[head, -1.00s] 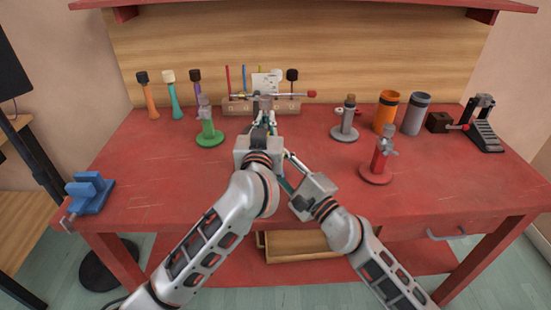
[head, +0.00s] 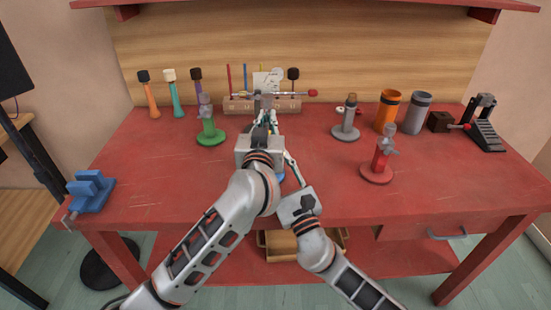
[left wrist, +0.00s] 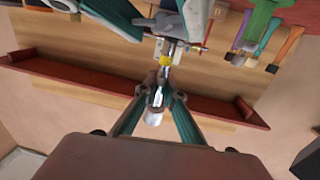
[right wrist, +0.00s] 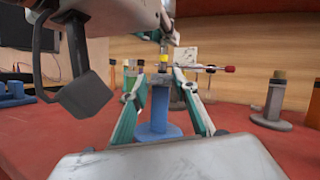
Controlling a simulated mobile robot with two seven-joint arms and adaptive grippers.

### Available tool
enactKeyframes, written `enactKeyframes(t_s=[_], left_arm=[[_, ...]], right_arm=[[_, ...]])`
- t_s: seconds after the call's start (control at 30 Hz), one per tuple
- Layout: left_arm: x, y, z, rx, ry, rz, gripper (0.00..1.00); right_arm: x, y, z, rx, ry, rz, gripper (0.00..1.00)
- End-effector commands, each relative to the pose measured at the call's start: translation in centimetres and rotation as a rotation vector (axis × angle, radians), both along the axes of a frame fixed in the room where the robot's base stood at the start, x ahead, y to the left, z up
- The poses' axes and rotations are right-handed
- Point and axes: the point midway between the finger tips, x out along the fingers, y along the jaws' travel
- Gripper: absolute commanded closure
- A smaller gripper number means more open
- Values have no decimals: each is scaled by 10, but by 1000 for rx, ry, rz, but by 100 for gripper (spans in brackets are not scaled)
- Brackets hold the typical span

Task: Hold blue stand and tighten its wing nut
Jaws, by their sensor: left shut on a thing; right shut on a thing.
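The blue stand (right wrist: 158,131) stands upright on the red table. Its round base shows in the right wrist view, and a sliver of it in the head view (head: 281,176). Its upper part is a grey metal rod with a yellow band (right wrist: 163,67). My right gripper (right wrist: 162,78) is shut at the stand's collar, just below the band, where the wing nut sits. The fingers hide the wing nut. In the head view my left gripper (head: 266,122) covers most of the stand.
A green stand (head: 210,135) is left of my grippers. A grey stand (head: 346,130) and a red stand (head: 379,168) are to the right. A wooden rack (head: 290,106) with sticks is close behind. A blue vise (head: 89,192) is at the left edge. The front middle table is clear.

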Motion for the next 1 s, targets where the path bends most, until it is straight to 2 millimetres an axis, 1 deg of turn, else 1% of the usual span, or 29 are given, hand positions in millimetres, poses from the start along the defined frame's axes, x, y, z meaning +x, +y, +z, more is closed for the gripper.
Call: enactKeyframes(t_s=[0.2,0.4,0.93,0.97,1.0], left_arm=[[0,0,0,0,0,0,100],[0,0,0,0,0,0,100],[0,0,0,-1,0,0,100],[0,0,0,0,0,0,100],[0,0,0,0,0,0,100]], right_arm=[[0,1,0,117,34,0,93],[0,1,0,179,51,0,93],[0,1,0,200,57,0,93],[0,1,0,200,57,0,69],[0,1,0,200,57,0,58]])
